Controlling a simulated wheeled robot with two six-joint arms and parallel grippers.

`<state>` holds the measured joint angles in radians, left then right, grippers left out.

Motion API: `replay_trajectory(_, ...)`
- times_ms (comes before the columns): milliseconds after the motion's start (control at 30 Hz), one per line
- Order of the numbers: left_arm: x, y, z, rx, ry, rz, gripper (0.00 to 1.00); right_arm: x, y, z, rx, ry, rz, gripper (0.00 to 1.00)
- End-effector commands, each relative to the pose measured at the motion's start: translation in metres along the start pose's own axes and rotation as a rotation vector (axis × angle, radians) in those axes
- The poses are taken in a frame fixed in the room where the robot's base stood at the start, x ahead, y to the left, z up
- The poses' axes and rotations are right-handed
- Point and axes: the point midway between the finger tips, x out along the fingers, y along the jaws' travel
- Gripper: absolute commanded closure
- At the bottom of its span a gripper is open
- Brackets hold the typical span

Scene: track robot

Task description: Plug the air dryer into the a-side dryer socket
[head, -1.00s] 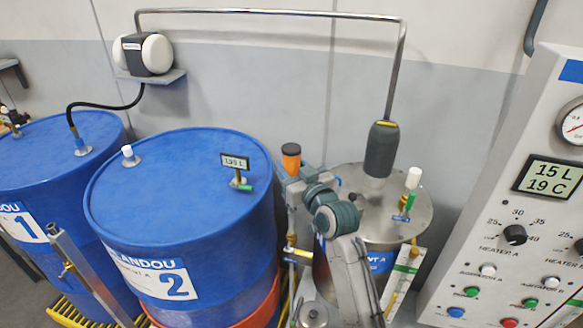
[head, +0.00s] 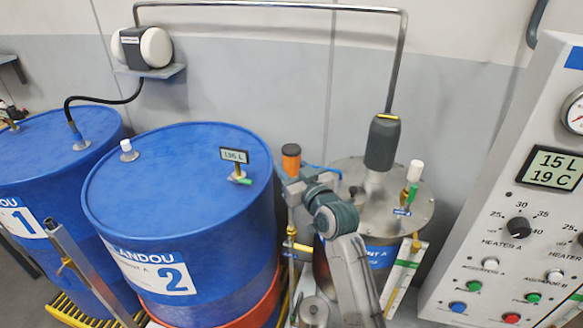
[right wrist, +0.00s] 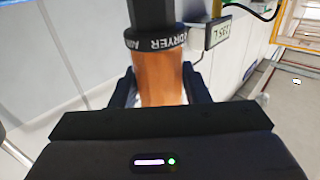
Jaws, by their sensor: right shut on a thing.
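The air dryer (head: 291,157) is an orange cylinder with a black cap, between drum 2 and the steel tank in the head view. My right gripper (head: 291,180) is shut on it and holds it upright. In the right wrist view, my fingers grip the sides of its orange-brown body (right wrist: 160,80), below a black ring lettered with "DRYER". The dryer's lower end is hidden by the gripper. I cannot tell which fitting is the a-side dryer socket; drum 2 (head: 165,215), marked A, has a white-capped fitting (head: 127,150) on its lid. My left gripper is not in view.
A small litre display (head: 234,155) stands on drum 2's lid, close to the dryer. The steel tank (head: 350,180) carries a grey pump (head: 382,142) with a tall pipe. Drum 1 (head: 60,140) is at left, the control panel (head: 520,200) at right. A metal tube (head: 85,275) leans in front of the drums.

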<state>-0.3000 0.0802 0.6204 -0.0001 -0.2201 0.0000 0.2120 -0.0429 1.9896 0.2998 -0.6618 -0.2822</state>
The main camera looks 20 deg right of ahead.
Motion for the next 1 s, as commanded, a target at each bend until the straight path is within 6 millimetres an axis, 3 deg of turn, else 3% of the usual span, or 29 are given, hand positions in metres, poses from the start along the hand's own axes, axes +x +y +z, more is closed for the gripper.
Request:
replay_trajectory(267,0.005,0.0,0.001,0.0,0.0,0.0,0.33,0.0,0.0,0.007,0.0,0.0,0.0,0.84)
replay_trajectory(300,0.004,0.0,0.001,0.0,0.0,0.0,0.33,0.0,0.0,0.006,0.0,0.0,0.0,0.5)
replay_trajectory(400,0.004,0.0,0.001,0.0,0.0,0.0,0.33,0.0,0.0,0.006,0.0,0.0,0.0,0.33)
replay_trajectory(767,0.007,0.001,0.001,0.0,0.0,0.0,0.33,-0.005,0.0,0.007,0.0,0.0,0.0,0.33)
replay_trajectory(1000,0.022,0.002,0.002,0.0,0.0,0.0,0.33,-0.046,0.0,0.011,-0.002,0.001,0.001,0.33)
